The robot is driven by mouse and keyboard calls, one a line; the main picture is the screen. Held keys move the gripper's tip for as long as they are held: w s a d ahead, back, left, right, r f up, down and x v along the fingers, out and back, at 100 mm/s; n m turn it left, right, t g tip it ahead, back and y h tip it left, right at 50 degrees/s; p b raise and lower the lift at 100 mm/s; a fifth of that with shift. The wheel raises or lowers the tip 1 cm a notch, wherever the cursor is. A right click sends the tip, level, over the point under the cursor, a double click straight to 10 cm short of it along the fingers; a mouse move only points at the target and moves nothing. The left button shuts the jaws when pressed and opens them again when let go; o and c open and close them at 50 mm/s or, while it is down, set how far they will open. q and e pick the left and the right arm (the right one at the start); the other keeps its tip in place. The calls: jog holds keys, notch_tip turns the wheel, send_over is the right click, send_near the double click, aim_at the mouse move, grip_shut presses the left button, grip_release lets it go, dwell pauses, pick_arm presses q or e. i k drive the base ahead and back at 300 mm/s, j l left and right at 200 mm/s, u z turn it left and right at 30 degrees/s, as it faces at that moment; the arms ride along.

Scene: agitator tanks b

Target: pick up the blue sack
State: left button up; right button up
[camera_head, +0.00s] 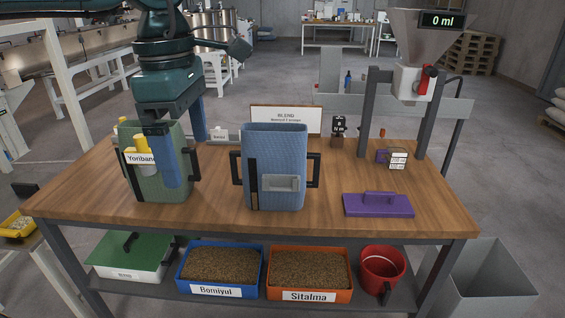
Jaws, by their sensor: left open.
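The blue sack (290,150) stands upright in the middle of the wooden table, with a black handle on each side and a pale tray-like part on its front. A green sack (150,187) with similar handles stands to its left, bearing a label that reads "Yoriban…", partly covered. My left gripper (184,163) points down at the green sack, left of the blue sack and apart from it. Its blue fingers are spread, one overlapping the green sack in the picture and one behind it. I cannot tell whether it touches the green sack. My right gripper is not in view.
A purple lid (378,208) lies right of the blue sack. A "BLEND" sign (286,114) stands behind it. A hopper (425,45) reading "0 ml" stands at the right. A blue bin (184,290), an orange bin (345,295) and a red bucket (369,266) sit on the lower shelf.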

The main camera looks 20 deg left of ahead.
aim_at(274, 155)
jog(key=i, duration=1.2)
